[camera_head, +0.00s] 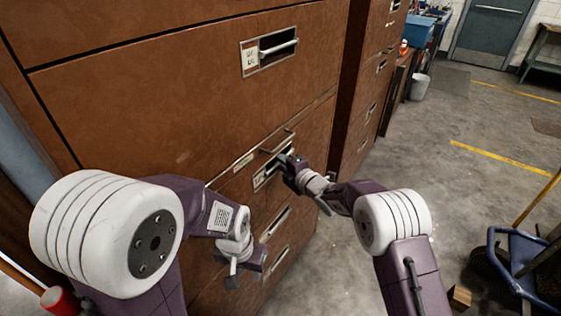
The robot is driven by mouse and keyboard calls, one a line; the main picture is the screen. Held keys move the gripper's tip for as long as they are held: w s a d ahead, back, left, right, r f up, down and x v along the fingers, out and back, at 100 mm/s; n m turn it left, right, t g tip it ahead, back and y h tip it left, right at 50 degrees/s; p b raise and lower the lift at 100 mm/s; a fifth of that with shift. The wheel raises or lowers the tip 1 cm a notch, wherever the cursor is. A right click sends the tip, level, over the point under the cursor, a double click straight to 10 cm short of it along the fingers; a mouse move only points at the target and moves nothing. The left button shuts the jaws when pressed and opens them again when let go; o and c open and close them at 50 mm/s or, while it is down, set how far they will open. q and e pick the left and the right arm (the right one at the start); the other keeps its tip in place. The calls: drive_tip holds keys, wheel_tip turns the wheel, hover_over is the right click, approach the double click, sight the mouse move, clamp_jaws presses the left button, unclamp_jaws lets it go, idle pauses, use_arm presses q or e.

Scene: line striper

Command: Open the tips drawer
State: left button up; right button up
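A brown drawer cabinet (180,110) with several drawers fills the left and middle. I cannot read which drawer is labelled tips. My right gripper (286,163) is at the label holder and pull (263,178) of a middle drawer, its fingertips against or just in front of the pull. It hides part of that pull, and I cannot tell whether it grips it. My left gripper (246,268) hangs lower, in front of the lower drawers and apart from the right gripper. Its fingers are too small and dark to judge.
A large upper drawer has a metal pull (278,47) with a label. More cabinets (368,110) stand to the right. A blue cart (520,265) is at lower right. The concrete floor (450,190) between is mostly clear. A grey bin (420,87) stands farther back.

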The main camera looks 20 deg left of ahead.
clamp_jaws()
idle(1.3)
